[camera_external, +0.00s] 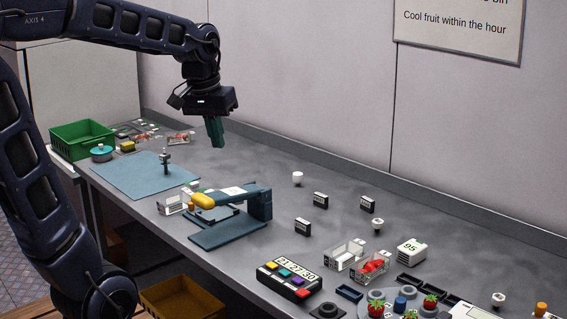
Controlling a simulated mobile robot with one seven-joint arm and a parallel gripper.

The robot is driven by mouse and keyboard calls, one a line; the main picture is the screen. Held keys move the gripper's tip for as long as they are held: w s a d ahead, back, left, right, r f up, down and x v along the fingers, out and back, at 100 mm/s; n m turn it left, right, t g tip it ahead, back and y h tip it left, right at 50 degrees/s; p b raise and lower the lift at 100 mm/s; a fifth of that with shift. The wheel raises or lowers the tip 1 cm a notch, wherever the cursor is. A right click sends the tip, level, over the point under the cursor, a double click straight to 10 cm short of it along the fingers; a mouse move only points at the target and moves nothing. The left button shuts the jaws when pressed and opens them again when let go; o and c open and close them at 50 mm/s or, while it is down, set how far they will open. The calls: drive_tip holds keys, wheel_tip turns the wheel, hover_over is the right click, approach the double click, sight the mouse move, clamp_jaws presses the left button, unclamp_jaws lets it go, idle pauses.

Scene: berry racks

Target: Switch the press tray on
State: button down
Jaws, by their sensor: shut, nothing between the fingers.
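My gripper (215,133) is shut and empty. It points down and hangs in the air above the back part of the bench, clear of everything. A teal press (258,205) with a flat base plate and a long arm ending in a yellow knob (203,200) stands mid-bench, below and a little right of my gripper. I cannot make out a switch on it. A dark box (289,279) with several coloured buttons and a number strip on top sits nearer, towards the front edge. I cannot tell which part is labelled as the press tray.
A blue mat (140,178) with a small dark stand (166,161) lies left of the press. A green bin (82,138) is at the far left end. Small cartons, clear punnets (344,254) and a round tray with strawberries (378,296) crowd the right.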

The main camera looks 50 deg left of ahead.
drive_tip(key=w+a+f+n+g+h, duration=0.1)
drive_tip(key=w+a+f+n, duration=0.2)
drive_tip(key=w+a, duration=0.55)
drive_tip(key=w+a+f+n+g+h, duration=0.1)
drive_tip(key=w+a+f+n+g, duration=0.25)
drive_tip(key=a, duration=0.85)
drive_tip(key=w+a+f+n+h, duration=0.1)
drive_tip(key=a+f+n, duration=0.1)
drive_tip(key=a+f, duration=0.5)
drive_tip(key=w+a+f+n+t+h, duration=0.1)
drive_tip(key=w+a+f+n, duration=0.1)
drive_tip(key=a+f, duration=0.5)
drive_tip(key=a, duration=0.6)
drive_tip(key=shift+w+a+f, duration=0.2)
drive_tip(key=shift+w+f, duration=0.05)
drive_tip(key=shift+f, duration=0.15)
drive_tip(key=shift+n, duration=0.25)
drive_tip(key=x, duration=1)
